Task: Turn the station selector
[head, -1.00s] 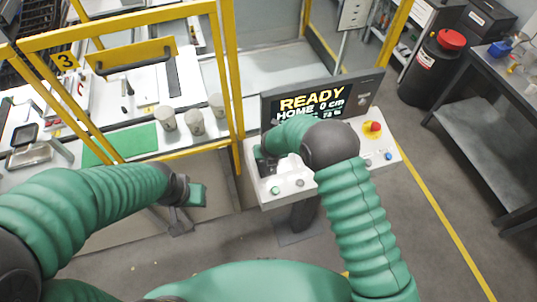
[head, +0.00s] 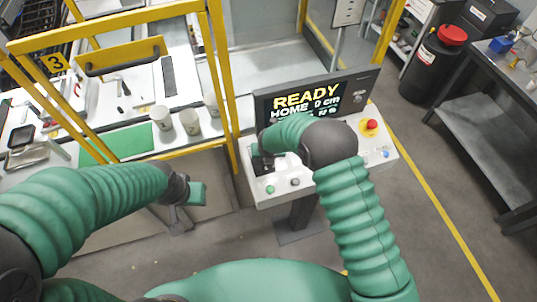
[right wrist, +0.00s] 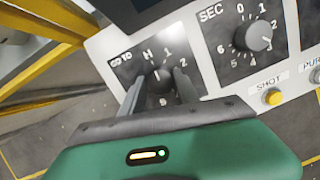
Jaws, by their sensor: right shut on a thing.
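The station selector (right wrist: 161,77) is a dark knob on a black plate marked "GO TO", with H, 1, 2 and another digit around it, in the right wrist view. Its white line points up, near H; the exact setting is hard to tell. My right gripper (right wrist: 157,84) is shut on the knob, one finger on each side. In the head view my right arm partly hides the selector on the white control panel (head: 325,178). My left gripper (head: 180,207) hangs low, left of the panel and apart from it; its finger gap is unclear.
The screen (head: 312,98) reads READY, HOME 0 cm. A SEC dial (right wrist: 260,36) and yellow SHOT button (right wrist: 273,97) sit right of the selector. The panel also has a red emergency button (head: 371,125). A yellow frame (head: 222,85) stands at left.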

